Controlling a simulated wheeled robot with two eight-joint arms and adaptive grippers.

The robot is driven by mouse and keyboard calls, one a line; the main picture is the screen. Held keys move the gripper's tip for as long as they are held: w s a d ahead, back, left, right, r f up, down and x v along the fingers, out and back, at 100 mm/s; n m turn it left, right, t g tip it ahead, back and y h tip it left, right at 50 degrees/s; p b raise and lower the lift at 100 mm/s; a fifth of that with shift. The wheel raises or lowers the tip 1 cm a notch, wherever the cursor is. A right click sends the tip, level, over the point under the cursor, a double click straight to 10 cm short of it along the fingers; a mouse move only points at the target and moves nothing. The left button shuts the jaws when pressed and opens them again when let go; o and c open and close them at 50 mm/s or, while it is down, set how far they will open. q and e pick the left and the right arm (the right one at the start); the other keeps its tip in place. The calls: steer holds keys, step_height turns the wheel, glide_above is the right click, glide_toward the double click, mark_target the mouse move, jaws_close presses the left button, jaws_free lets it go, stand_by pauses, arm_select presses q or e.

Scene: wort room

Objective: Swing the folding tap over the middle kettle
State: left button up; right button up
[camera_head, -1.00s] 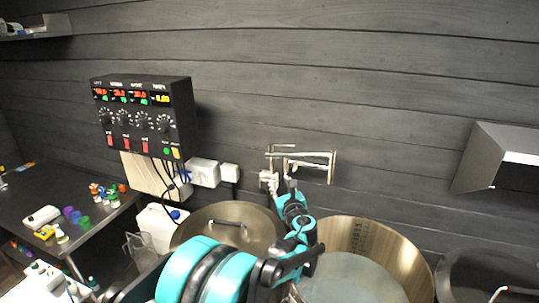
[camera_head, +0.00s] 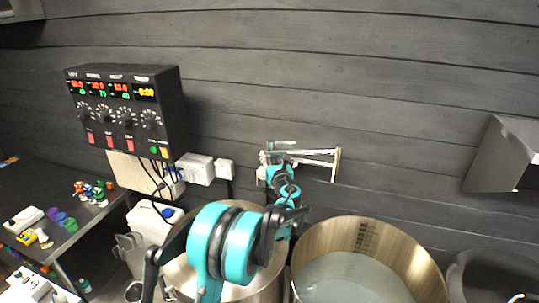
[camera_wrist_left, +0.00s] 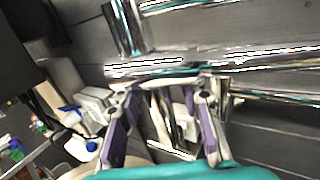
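The folding tap (camera_head: 312,150) is a shiny metal pipe folded close against the dark plank wall. In the left wrist view its chrome tubes (camera_wrist_left: 270,60) run across the picture just beyond the fingertips. My left gripper (camera_head: 277,160) is at the tap's left end, partly hidden by its own arm in the head view. In the left wrist view the gripper (camera_wrist_left: 168,90) has its two fingers wide apart, with nothing clearly held between them; whether it touches a tube I cannot tell. The middle kettle (camera_head: 420,258) is open, to the right of my arm. My right gripper is out of view.
A left kettle (camera_head: 183,278) stands behind my arm, and a dark vessel (camera_head: 480,268) at the right edge. A control box (camera_head: 125,110) and white sockets (camera_head: 196,168) are on the wall left of the tap. A metal hood (camera_head: 505,155) juts out at right.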

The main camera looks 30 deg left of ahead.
arm_select(q)
steer(key=shift+w+a, duration=0.35)
steer(key=shift+a, duration=0.05)
jaws_close()
steer(key=shift+s+d, duration=0.1)
